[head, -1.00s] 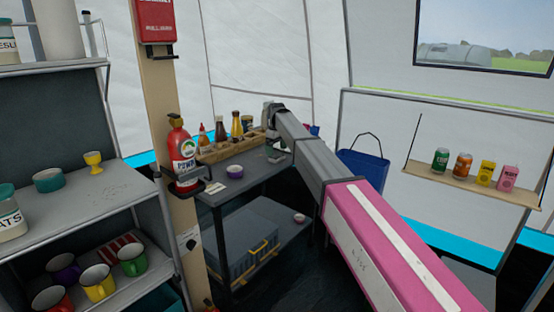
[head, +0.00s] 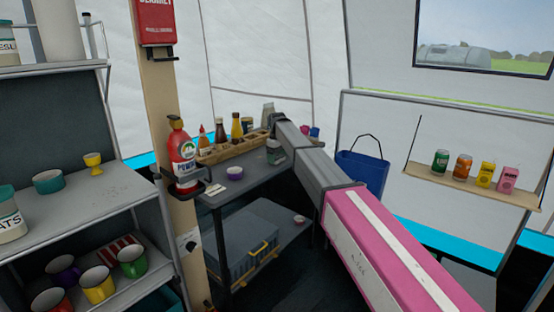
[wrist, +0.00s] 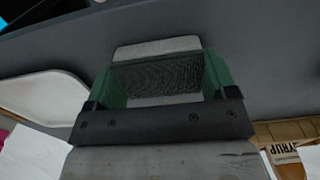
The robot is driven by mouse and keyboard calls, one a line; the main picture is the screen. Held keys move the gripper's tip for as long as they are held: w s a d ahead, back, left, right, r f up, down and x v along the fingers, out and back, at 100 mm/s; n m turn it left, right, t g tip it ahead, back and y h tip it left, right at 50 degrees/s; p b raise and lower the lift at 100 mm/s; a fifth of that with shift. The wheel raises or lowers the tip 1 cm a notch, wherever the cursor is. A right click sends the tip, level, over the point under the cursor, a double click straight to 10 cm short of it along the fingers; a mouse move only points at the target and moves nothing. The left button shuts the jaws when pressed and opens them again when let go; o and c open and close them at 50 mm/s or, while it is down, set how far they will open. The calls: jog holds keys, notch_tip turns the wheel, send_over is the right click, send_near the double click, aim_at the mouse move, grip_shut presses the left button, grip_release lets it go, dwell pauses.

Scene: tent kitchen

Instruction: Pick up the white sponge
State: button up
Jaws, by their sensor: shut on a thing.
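In the wrist view my gripper (wrist: 160,85) has its two green fingers on either side of the white sponge (wrist: 157,47). The sponge's pale far end sticks out beyond the fingers. A dark textured area lies between the fingers, and I cannot tell whether it is part of the sponge or shadow. The gripper is shut on the sponge. A grey surface lies behind it, and the gap to it is hard to judge. In the head view the sponge cannot be made out.
A white tray (wrist: 40,92) lies left of my gripper. A fire extinguisher (head: 181,155) hangs at the table's left. A blue bucket (head: 362,172) hangs behind my arm.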

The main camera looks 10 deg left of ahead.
aim_at(277, 156)
jog(key=shift+r, duration=0.6)
notch_tip(277, 156, up, 3)
jog(key=s+a+r, duration=0.5)
jog(key=s+r, duration=0.1)
jog(key=s, duration=0.4)
jog(key=shift+s+a+r, duration=0.15)
jog(key=shift+a+r, duration=0.2)
